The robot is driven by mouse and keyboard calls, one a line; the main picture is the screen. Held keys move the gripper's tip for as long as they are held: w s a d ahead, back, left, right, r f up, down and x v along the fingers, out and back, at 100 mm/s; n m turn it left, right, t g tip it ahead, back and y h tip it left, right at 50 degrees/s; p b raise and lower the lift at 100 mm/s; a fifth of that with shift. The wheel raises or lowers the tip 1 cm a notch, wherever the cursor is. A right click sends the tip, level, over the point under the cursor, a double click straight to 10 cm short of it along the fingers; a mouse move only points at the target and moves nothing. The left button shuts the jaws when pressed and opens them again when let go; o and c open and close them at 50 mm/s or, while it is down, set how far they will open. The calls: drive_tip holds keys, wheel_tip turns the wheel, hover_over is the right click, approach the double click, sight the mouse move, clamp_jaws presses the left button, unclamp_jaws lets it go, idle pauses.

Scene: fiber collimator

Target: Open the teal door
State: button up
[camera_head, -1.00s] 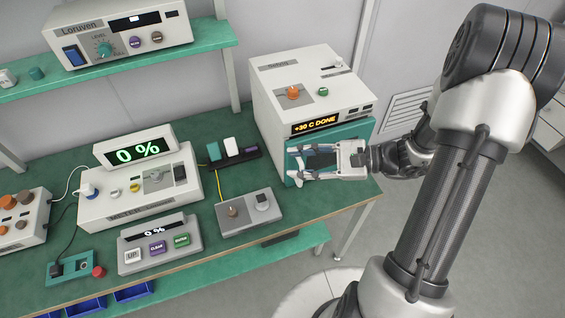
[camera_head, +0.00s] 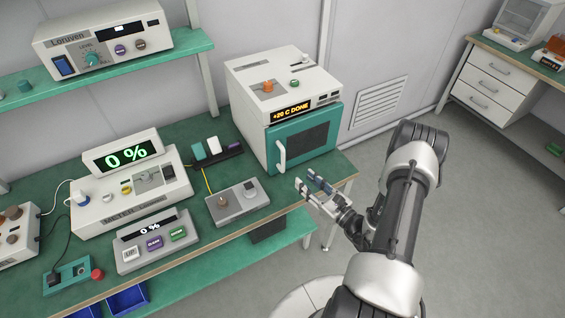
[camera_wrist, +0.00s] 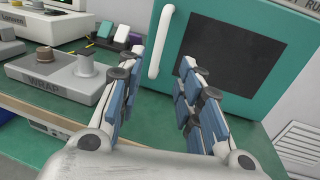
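The teal door (camera_head: 304,139) is on the front of a white box-shaped oven (camera_head: 285,85) on the bench and looks closed. It has a dark window and an upright white handle (camera_head: 281,155) near its left edge. In the wrist view the handle (camera_wrist: 161,42) stands ahead of my gripper, beyond the fingertips and roughly between them. My gripper (camera_head: 306,181) is open and empty, in front of and below the door, apart from it. In the wrist view its two blue-padded fingers (camera_wrist: 163,66) are spread wide.
The oven display (camera_head: 292,111) reads "+20 C DONE". A grey box with knobs (camera_head: 238,203) sits on the bench left of my gripper. A meter reading "0 %" (camera_head: 122,155) stands further left. The floor right of the bench is clear.

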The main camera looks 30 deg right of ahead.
sight(284, 162)
drive_tip(key=b+x, duration=0.1)
drive_tip(key=x, duration=1.1)
drive_tip(key=shift+w+a+b, duration=0.15)
drive_tip(key=shift+b, duration=0.15)
drive_tip(key=shift+c, duration=0.6)
clamp_jaws()
